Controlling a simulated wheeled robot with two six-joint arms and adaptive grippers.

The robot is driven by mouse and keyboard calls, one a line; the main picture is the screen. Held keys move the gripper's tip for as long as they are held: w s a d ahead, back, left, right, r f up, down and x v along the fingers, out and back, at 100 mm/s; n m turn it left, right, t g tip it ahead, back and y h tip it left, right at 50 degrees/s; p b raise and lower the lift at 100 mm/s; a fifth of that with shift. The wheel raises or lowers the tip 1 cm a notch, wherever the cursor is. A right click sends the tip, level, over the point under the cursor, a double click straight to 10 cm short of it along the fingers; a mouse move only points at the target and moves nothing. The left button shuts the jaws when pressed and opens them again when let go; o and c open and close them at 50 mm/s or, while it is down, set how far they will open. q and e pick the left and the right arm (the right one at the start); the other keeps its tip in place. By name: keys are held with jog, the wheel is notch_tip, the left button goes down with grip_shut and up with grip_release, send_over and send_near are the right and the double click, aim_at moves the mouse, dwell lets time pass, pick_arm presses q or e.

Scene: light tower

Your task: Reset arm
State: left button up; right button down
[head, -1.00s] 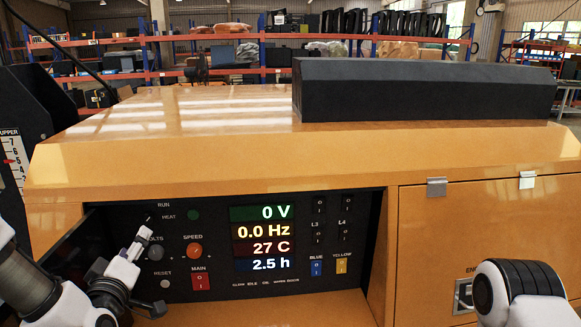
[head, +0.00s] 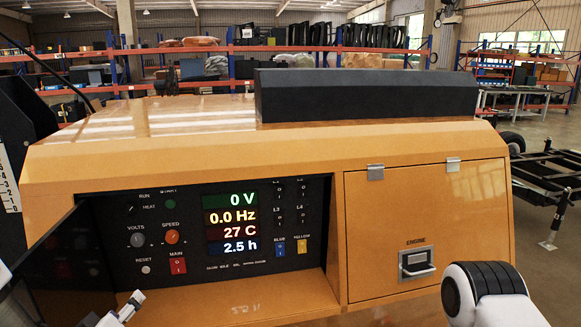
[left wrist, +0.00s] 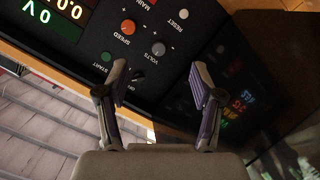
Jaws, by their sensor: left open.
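My left gripper (head: 123,307) is at the lower left of the head view, below the control panel (head: 190,275) and partly cut off. In the left wrist view its two fingers (left wrist: 159,82) are apart with nothing between them, facing the panel. The panel has an orange speed knob (head: 172,237), a grey volts knob (head: 138,240), a white reset button (head: 146,269) and a red main switch (head: 178,265). The display (head: 231,223) reads 0 V, 0.0 Hz, 27 C and 2.5 h. My right arm shows at the lower right; its gripper is out of view.
The orange machine (head: 280,155) fills the middle, with a black block (head: 365,94) on top. A dark open panel door (head: 62,265) stands at the left. The engine door (head: 430,215) with its handle (head: 416,264) is closed. Floor is open at the right, beside a black trailer frame (head: 550,168).

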pick_arm(q)
jog(key=s+d+f+m+g, duration=0.1)
jog(key=s+d+f+g, duration=0.1)
jog(key=s+f, duration=0.2)
jog(key=s+d+f+m+g+h, duration=0.1)
jog(key=s+d+f+m+g, duration=0.1)
jog(key=f, duration=0.7)
jog(key=s+d+f+m+g+h, duration=0.1)
jog(key=s+d+f+m+g, duration=0.1)
jog(key=s+f, duration=0.4)
jog(key=shift+s+d+f+g, duration=0.1)
jog(key=shift+s+f+g, duration=0.05)
jog(key=shift+f+g, duration=0.25)
jog(key=shift+s+d+f+g, duration=0.1)
jog(key=shift+f+g, duration=0.15)
jog(key=shift+g, duration=0.25)
jog(key=s+d+f+m+g, duration=0.1)
jog(key=s+f+g, duration=0.2)
jog(key=s, duration=0.5)
jog(key=s+d+f+m+g, duration=0.2)
jog(key=s+f+g, duration=0.2)
jog(key=s, duration=0.5)
notch_tip(320, 180, down, 2)
jog(key=shift+s+f+m+h, duration=0.2)
jog(key=shift+f+m+h, duration=0.05)
jog(key=shift+m+h, duration=0.05)
pick_arm(e)
jog(key=shift+s, duration=0.15)
